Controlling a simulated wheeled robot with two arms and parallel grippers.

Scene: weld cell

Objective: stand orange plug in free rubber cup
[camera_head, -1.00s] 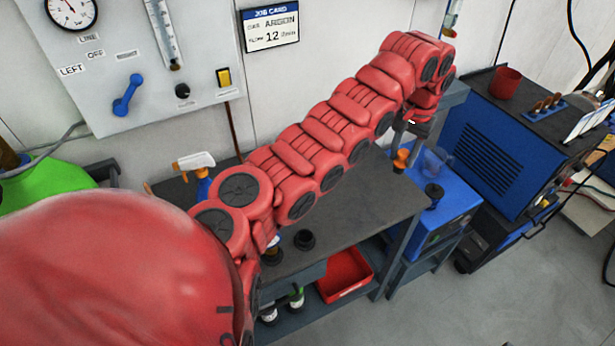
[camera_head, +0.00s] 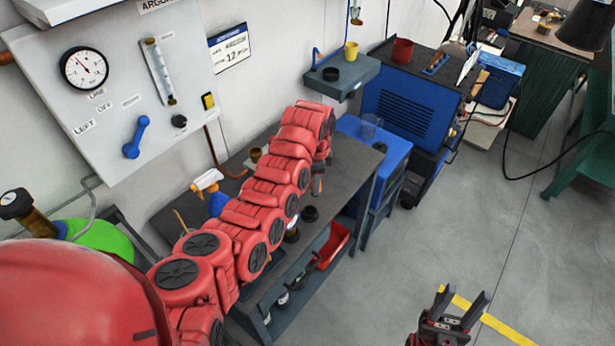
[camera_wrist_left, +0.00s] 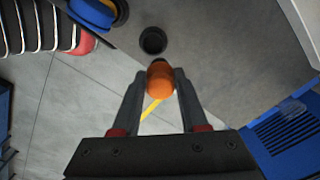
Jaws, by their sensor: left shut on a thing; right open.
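My left gripper (camera_head: 318,184) reaches over the dark bench and points down. In the left wrist view it (camera_wrist_left: 158,92) is shut on the orange plug (camera_wrist_left: 160,80), which sits between its two fingers. In the head view the plug is largely hidden by the arm. A round black rubber cup (camera_head: 310,213) stands on the bench near the gripper. In the wrist view an empty-looking black cup (camera_wrist_left: 153,40) lies just beyond the plug, apart from it in the picture. A second dark cup (camera_head: 292,235) is partly hidden by my arm. My right gripper (camera_head: 462,297) is open and empty over the floor.
A spray bottle (camera_head: 208,190) stands at the bench's back. A red bin (camera_head: 332,246) sits below the bench top. A blue cabinet (camera_head: 392,160) with a clear cup (camera_head: 369,126) adjoins the bench. A wall shelf (camera_head: 342,78) holds a yellow cup (camera_head: 351,51).

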